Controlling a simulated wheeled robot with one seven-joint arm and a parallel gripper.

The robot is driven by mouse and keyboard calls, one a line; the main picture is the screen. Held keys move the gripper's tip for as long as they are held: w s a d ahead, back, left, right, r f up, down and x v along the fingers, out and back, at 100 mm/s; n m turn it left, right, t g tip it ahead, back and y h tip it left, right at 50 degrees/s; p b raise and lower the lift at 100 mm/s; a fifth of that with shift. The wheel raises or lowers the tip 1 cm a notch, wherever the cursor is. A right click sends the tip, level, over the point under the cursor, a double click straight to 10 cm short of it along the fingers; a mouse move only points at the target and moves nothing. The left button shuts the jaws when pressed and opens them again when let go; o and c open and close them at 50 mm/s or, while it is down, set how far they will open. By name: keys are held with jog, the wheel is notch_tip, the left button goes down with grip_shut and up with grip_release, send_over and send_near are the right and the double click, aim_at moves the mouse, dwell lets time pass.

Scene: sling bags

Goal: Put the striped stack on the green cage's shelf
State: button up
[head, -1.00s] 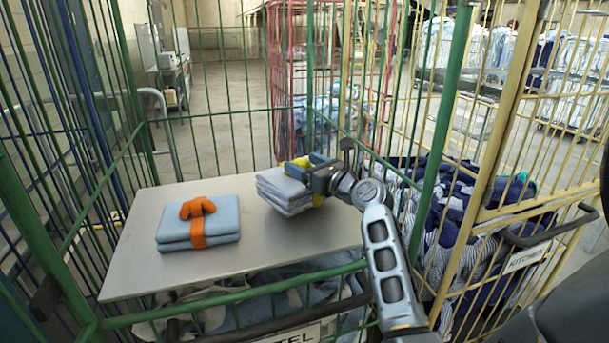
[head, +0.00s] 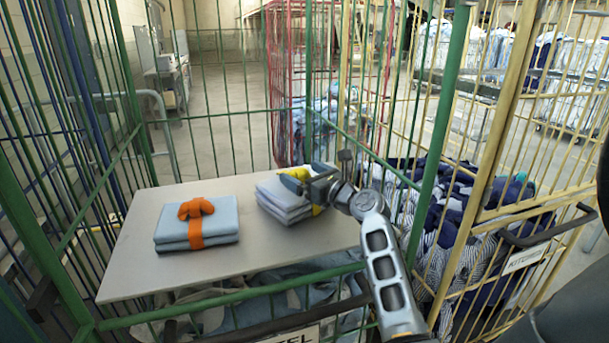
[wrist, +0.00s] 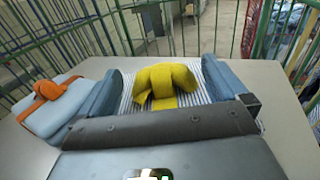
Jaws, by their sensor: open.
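The striped stack (head: 281,203) lies on the right part of the shelf (head: 270,252) of the green cage (head: 440,130). It is folded cloth with a yellow tie, and its stripes show in the wrist view (wrist: 206,96). My gripper (head: 304,176) is open at the stack's right side. In the wrist view my two blue-grey fingers (wrist: 167,86) stand apart on either side of the yellow tie. I cannot tell whether they touch the cloth. The gripper hides the stack's near edge in the wrist view.
A blue folded stack with an orange tie (head: 220,226) lies on the shelf's left half, apart from the striped one. Green bars surround the shelf. A yellow cage (head: 505,130) with striped and navy cloth stands to the right. Bare shelf shows between the stacks.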

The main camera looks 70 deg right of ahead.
jog(key=shift+r, duration=0.1)
jog(key=b+v, duration=0.1)
jog(key=v, duration=1.1)
